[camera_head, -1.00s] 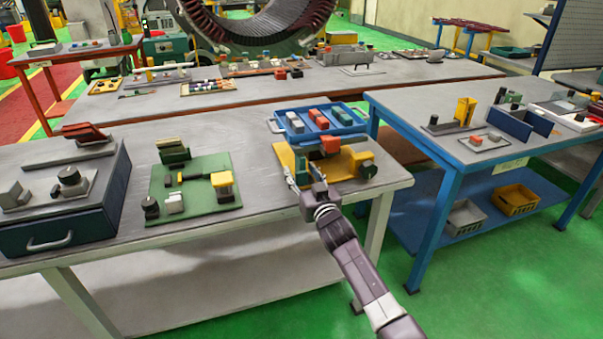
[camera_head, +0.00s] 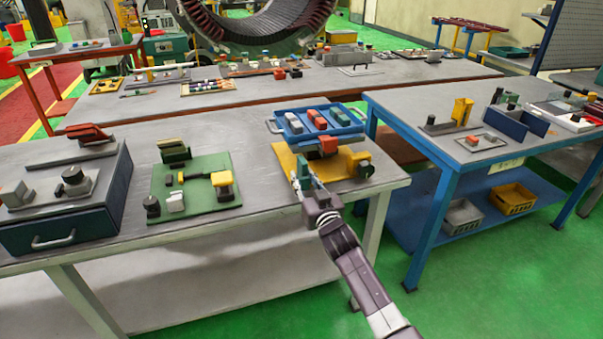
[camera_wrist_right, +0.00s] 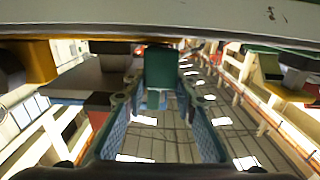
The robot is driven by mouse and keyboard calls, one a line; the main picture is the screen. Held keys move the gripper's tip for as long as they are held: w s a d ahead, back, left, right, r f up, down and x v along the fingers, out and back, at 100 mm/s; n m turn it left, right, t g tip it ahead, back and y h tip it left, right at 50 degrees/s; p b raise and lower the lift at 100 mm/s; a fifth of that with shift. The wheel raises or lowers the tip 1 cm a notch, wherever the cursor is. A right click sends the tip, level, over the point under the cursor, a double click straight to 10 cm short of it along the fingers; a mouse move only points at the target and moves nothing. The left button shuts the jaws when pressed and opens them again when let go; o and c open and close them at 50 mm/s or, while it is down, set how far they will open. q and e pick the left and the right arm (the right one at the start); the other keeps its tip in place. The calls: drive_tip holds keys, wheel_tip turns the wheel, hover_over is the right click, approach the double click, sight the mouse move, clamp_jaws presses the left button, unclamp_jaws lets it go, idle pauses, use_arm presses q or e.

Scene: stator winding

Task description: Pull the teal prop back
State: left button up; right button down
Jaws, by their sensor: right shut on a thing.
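The teal prop (camera_head: 304,168) is a small block at the left front of the yellow board (camera_head: 283,157). My right gripper (camera_head: 299,184) reaches in from the front and is shut on it. In the right wrist view the teal prop (camera_wrist_right: 160,68) stands between the two fingertips of my gripper (camera_wrist_right: 160,92). The blue tray (camera_head: 352,128), with red and grey-teal blocks in it, sits raised behind the prop. A red block (camera_head: 328,146) shows below the tray's front edge. I cannot tell whether the prop touches the tray. My left gripper is out of view.
A yellow and dark fixture (camera_head: 361,165) stands at the board's right. A green board (camera_head: 205,203) with small parts lies to the left, and a dark blue box (camera_head: 75,228) farther left. The table's front edge is close below my gripper; bare tabletop lies left of the yellow board.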

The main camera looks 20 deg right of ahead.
drive_tip(key=shift+s, duration=0.65)
drive_tip(key=c, duration=2)
unclamp_jaws()
drive_tip(key=shift+f, duration=0.1)
drive_tip(key=o, duration=0.5)
drive_tip(key=shift+w, duration=0.1)
drive_tip(key=shift+c, duration=0.2)
drive_tip(key=shift+s, duration=0.45)
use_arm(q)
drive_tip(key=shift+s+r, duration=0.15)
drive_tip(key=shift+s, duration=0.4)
use_arm(e)
drive_tip(key=s, duration=1.1)
drive_tip(key=shift+d, duration=0.2)
